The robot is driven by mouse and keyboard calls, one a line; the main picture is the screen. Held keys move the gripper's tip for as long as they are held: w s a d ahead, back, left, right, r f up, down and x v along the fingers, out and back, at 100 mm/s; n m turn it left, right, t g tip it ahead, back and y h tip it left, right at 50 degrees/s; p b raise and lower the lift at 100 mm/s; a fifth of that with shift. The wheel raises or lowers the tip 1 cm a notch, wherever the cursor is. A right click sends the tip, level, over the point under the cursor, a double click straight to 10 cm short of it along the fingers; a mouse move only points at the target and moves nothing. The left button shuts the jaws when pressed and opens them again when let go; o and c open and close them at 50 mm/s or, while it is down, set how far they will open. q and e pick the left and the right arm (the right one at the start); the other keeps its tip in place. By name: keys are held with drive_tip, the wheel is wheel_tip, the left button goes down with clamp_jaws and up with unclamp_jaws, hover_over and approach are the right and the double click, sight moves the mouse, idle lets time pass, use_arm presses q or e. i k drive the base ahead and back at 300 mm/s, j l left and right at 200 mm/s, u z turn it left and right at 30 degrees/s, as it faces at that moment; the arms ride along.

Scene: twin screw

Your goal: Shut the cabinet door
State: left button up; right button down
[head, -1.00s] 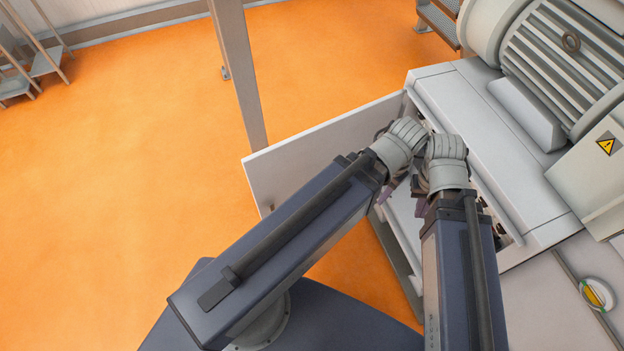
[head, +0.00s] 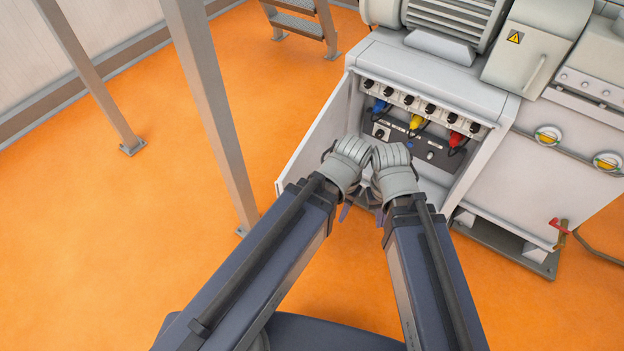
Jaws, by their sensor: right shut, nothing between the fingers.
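The cabinet (head: 480,170) stands right of centre with its front open, showing sockets, cables and a dark panel. Its pale door (head: 318,135) stands open, swung out to the left of the opening. My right gripper (head: 378,205) is low in front of the opening, shut and empty, partly covered by its wrist. My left gripper (head: 345,211) is beside it, near the door's inner side and mostly hidden behind its own wrist and arm. I cannot tell its jaw state, or whether it touches the door.
A grey post (head: 210,110) rises left of the door. A motor (head: 450,15) sits on top of the cabinet. Red, yellow and blue plugs (head: 416,122) sit inside. A red-handled valve (head: 559,226) is at lower right. The orange floor (head: 130,230) is clear at left.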

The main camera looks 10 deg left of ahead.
sight(329, 126)
drive_tip(key=j+z, duration=0.15)
drive_tip(key=j, duration=0.3)
drive_tip(key=k+j+z, duration=0.2)
drive_tip(key=j, duration=0.2)
drive_tip(key=j+z, duration=0.15)
drive_tip(key=j, duration=0.3)
drive_tip(key=k+j+z, duration=0.2)
drive_tip(key=j, duration=0.2)
drive_tip(key=j+z, duration=0.15)
drive_tip(key=j, duration=0.25)
drive_tip(key=i+j+z, duration=0.15)
drive_tip(key=j, duration=0.6)
drive_tip(key=j+z, duration=0.15)
drive_tip(key=j, duration=0.55)
drive_tip(key=k+l+z, duration=0.1)
drive_tip(key=k+l, duration=0.15)
drive_tip(key=l, duration=0.15)
